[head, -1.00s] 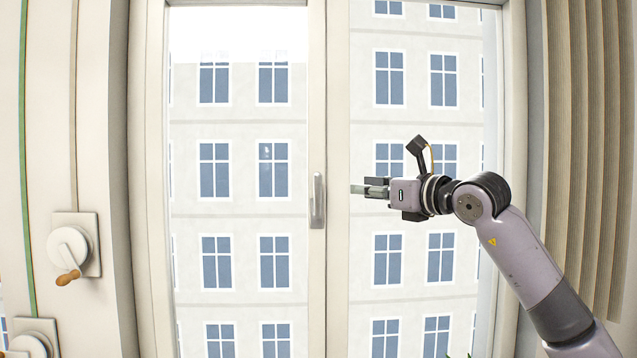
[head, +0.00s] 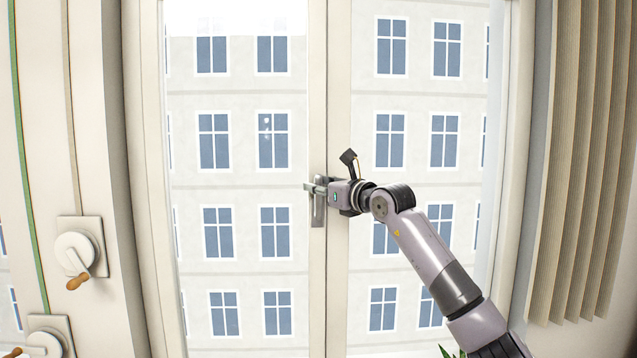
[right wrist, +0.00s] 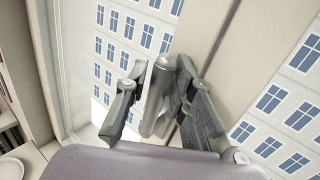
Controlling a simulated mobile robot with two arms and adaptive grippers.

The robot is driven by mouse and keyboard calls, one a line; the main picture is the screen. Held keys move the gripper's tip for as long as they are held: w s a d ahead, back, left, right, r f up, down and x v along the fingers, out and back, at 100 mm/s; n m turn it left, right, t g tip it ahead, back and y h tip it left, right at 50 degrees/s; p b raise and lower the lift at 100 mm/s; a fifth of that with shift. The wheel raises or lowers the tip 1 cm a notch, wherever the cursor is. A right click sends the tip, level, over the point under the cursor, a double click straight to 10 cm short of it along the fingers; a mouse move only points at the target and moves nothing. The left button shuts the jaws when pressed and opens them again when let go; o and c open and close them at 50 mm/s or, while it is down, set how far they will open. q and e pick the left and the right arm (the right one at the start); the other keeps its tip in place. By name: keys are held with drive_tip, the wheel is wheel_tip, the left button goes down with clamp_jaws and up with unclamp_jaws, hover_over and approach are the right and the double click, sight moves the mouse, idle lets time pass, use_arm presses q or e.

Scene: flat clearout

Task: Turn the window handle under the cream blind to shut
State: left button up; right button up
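The grey window handle (head: 318,213) sits on the middle upright of the window frame, its grip upright in the head view. My right gripper (head: 316,189) is at the handle's upper part and partly hides it. In the right wrist view the handle (right wrist: 159,97) stands between the two fingers of my right gripper (right wrist: 163,108). The fingers are apart, with a gap between the left finger and the handle; the right finger is close to it, and I cannot tell if it touches. My left gripper is out of view.
A crank winder (head: 79,253) with a wooden knob is on the left wall, and a second (head: 44,343) is below it. A pale pleated curtain (head: 580,160) hangs at the right. A white area (head: 235,17) tops the left pane. A plant tip (head: 447,352) shows at the bottom.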

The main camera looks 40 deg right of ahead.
drive_tip(key=shift+c, duration=0.6)
clamp_jaws()
